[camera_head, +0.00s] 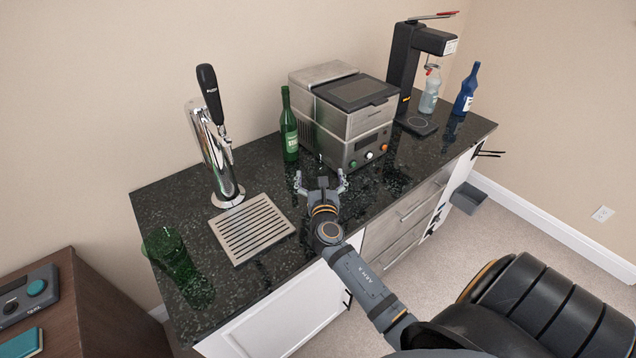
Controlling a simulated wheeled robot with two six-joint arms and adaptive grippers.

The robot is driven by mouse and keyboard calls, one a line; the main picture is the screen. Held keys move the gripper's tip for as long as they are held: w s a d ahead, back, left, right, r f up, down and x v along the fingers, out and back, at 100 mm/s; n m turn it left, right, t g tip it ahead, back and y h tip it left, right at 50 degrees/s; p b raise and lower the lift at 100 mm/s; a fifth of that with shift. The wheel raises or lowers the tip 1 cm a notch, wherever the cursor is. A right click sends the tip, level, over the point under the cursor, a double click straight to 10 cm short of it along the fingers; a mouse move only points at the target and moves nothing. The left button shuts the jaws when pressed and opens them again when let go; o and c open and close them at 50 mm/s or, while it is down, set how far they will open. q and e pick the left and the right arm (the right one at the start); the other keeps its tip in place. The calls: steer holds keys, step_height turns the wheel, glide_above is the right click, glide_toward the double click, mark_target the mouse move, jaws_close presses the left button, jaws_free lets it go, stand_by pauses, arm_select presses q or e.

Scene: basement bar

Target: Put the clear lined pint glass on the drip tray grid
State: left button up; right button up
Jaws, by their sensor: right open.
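The drip tray grid (251,228) is a slatted metal rectangle on the dark counter, in front of the chrome beer tap. No glass stands on it. I cannot make out a clear lined pint glass in the head view. A green see-through glass (168,250) is at the counter's left end, left of the tray. My right gripper (321,182) is open, fingers pointing away from me, over the counter to the right of the tray and in front of the grey machine. I see nothing held between its fingers. My left gripper is not in view.
The beer tap (214,150) rises behind the tray. A green bottle (289,130) and a boxy grey machine (345,115) stand behind my right gripper. A black press stand (405,75), a clear bottle (430,92) and a blue bottle (466,92) are at the right end.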

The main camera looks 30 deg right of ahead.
mark_target(317, 158)
steer(key=x, duration=0.3)
steer(key=shift+a, duration=0.15)
steer(key=shift+w+d+f, duration=0.15)
steer(key=shift+w+d, duration=0.05)
steer(key=shift+w, duration=0.15)
steer(key=shift+s+a, duration=0.1)
steer(key=shift+s, duration=0.05)
steer(key=c, duration=1.9)
